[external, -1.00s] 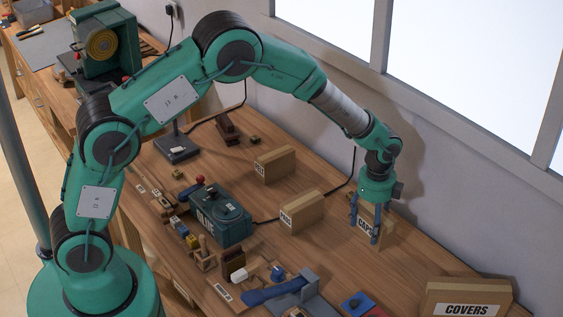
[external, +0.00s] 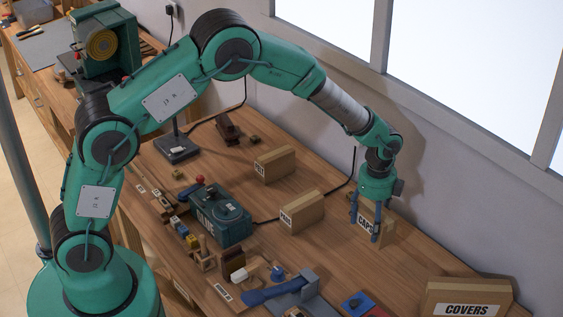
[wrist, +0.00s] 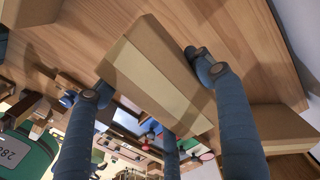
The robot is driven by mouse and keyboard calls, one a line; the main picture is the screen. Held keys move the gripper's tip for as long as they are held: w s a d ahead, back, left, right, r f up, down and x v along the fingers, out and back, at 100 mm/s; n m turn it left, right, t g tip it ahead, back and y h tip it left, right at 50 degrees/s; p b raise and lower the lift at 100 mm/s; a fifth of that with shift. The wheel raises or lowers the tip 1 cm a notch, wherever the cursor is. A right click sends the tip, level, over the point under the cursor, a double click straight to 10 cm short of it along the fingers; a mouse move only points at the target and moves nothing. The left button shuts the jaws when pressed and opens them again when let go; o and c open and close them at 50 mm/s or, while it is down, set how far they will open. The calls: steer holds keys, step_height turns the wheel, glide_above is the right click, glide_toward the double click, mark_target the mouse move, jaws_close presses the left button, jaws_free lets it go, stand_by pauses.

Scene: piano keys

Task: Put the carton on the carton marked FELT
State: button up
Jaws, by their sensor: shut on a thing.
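My gripper (external: 364,230) is shut on a brown carton marked CAPS (external: 367,224), near the wall at the right of the bench. The fingers lie along its sides, and the carton also shows between them in the wrist view (wrist: 155,75). I cannot tell whether its base touches the bench. Two more cartons stand on the bench to the left: a nearer one (external: 301,212) and a farther one (external: 275,164). Their labels are too small to read surely, so I cannot tell for certain which is marked FELT. Both tops are bare.
A large carton marked COVERS (external: 467,297) stands at the front right. A green machine (external: 219,217) with a cable sits left of the nearer carton. Blue tools (external: 280,290) and small blocks lie along the front. Bare wood lies around the cartons.

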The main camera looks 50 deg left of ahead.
steer(key=s+a+r, duration=0.1)
steer(key=a, duration=0.6)
steer(key=s+a+p, duration=0.1)
steer(key=a, duration=0.7)
steer(key=a+r+p, duration=0.1)
steer(key=a, duration=0.6)
steer(key=shift+s+a+r, duration=0.3)
steer(key=shift+s+r, duration=0.05)
steer(key=shift+s, duration=0.05)
steer(key=s+a+r+p, duration=0.1)
steer(key=s+a, duration=0.4)
steer(key=a, duration=0.5)
steer(key=s+a+r+p, duration=0.1)
steer(key=s+a, duration=0.4)
steer(key=a, duration=0.4)
steer(key=shift+a+n, duration=0.4)
steer(key=shift+r, duration=0.1)
glide_above(272, 154)
steer(key=shift+f, duration=0.75)
steer(key=shift+f, duration=1.75)
steer(key=shift+f, duration=0.15)
